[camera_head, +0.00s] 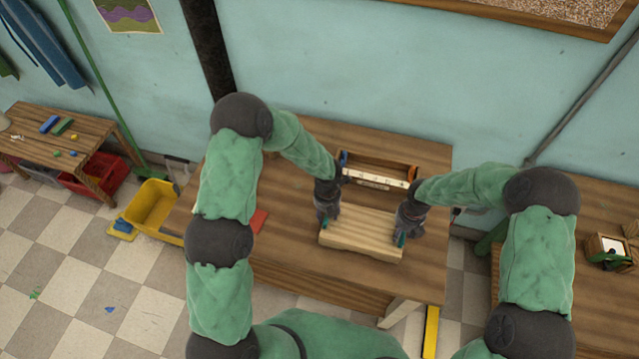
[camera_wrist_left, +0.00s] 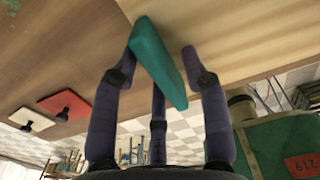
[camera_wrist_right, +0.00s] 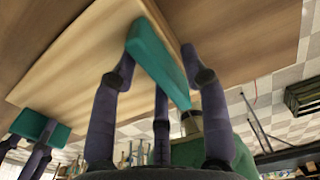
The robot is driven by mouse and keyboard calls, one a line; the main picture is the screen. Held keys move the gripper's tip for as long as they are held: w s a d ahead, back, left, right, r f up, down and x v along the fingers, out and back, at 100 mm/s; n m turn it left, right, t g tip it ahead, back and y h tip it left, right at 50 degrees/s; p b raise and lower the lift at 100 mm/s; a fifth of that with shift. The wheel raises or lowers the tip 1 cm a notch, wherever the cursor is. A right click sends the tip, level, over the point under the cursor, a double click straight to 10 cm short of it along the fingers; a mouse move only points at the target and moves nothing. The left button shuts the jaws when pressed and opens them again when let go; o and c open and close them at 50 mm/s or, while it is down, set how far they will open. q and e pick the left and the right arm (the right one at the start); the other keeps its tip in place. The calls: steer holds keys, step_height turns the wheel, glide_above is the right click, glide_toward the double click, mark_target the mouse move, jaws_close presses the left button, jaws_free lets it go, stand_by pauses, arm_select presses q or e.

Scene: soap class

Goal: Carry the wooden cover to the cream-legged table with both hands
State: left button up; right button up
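The wooden cover (camera_head: 360,230), a pale board, is over the brown table (camera_head: 290,262) in the middle of the head view. I cannot tell whether it rests on the tabletop. It has a teal grip piece near each end. My left gripper (camera_head: 327,215) is at its left end, with fingers around one teal piece (camera_wrist_left: 160,62). My right gripper (camera_head: 404,232) is at its right end, around the other (camera_wrist_right: 160,60). A gap shows beside one finger in each wrist view, so both look open. A cream leg (camera_head: 400,312) shows under this table's front right corner.
A wooden tray or box (camera_head: 375,172) with a pale strip stands behind the cover. A red piece (camera_head: 258,220) lies to the left. A second table (camera_head: 560,300) stands right with a small box (camera_head: 606,250). A yellow bin (camera_head: 152,205) is on the floor left.

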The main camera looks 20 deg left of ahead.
arm_select(q)
steer(key=shift+r, duration=0.15)
step_height(320, 180, up, 12)
arm_select(e)
step_height(320, 180, up, 12)
stand_by(1.0)
stand_by(0.4)
